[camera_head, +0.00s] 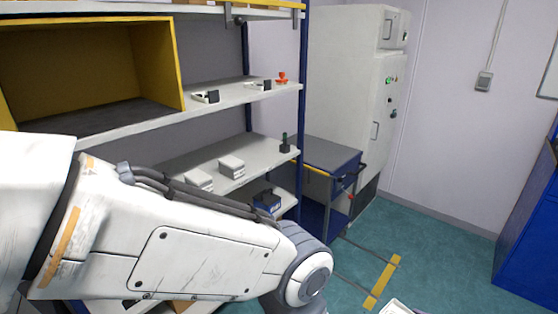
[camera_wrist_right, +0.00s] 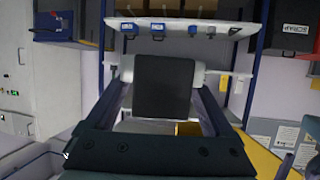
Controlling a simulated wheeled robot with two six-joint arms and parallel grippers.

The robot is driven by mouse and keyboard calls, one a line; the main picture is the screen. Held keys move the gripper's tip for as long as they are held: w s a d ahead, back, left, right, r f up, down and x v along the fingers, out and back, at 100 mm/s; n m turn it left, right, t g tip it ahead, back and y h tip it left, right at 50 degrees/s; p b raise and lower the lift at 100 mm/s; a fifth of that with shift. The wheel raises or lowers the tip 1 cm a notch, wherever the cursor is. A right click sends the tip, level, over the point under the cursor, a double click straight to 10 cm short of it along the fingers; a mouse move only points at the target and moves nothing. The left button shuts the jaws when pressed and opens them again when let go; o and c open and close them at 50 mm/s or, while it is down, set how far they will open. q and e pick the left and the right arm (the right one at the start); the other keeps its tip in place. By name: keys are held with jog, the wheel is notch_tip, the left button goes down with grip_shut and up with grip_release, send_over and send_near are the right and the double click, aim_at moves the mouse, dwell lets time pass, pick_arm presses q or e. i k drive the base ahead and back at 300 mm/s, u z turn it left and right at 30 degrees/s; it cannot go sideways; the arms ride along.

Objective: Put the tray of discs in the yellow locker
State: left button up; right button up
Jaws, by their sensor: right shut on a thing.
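The yellow locker (camera_head: 158,62) stands open-fronted and empty-looking on the upper left shelf in the head view. My right gripper (camera_wrist_right: 163,88) shows in the right wrist view, its two fingers closed on a pale piece with a dark block in front, which seems to be part of the tray of discs; no discs can be made out. A pale corner (camera_head: 400,308) at the bottom edge of the head view may be the tray, mostly cut off. My left arm crosses the head view from the left; its gripper is out of view.
The shelving (camera_head: 225,98) holds small devices and white boxes (camera_head: 231,166). A blue trolley (camera_head: 330,154) and a tall white cabinet (camera_head: 345,90) stand right of it. A blue unit (camera_head: 530,240) is at the far right. The green floor between is mostly clear.

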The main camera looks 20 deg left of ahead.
aim_at(113, 117)
jog(key=z, duration=1.15)
jog(key=i, duration=1.65)
jog(key=u, duration=2.5)
